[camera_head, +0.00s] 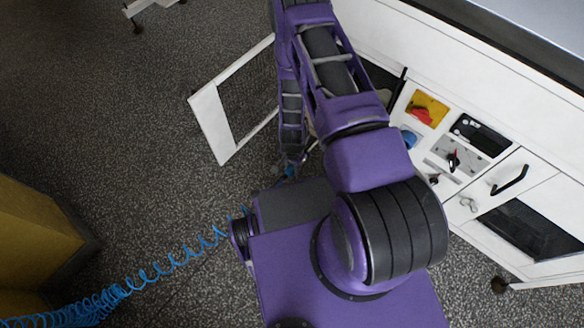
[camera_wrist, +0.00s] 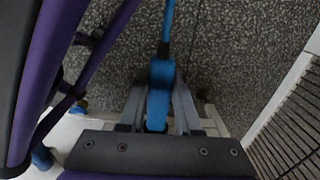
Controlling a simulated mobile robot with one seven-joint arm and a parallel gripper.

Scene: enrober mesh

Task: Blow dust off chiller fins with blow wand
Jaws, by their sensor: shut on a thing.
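My gripper (camera_wrist: 160,98) is shut on the blue blow wand (camera_wrist: 160,78), which lies between its two grey fingers in the wrist view. A thin blue part of the wand runs up the picture, over the speckled floor. In the head view a small bit of blue (camera_head: 290,169) shows low beside the open white door (camera_head: 213,128); my arm hides most of that spot. Dark parallel slats (camera_wrist: 290,130) in a white frame stand right of the gripper, apart from the wand. I cannot tell if they are the chiller fins. No dust can be made out.
A blue coiled hose (camera_head: 150,276) runs over the floor to the lower left. The white machine (camera_head: 455,90) carries a control panel (camera_head: 455,155) with a red knob on yellow (camera_head: 425,108). A yellow block (camera_head: 35,235) stands at left.

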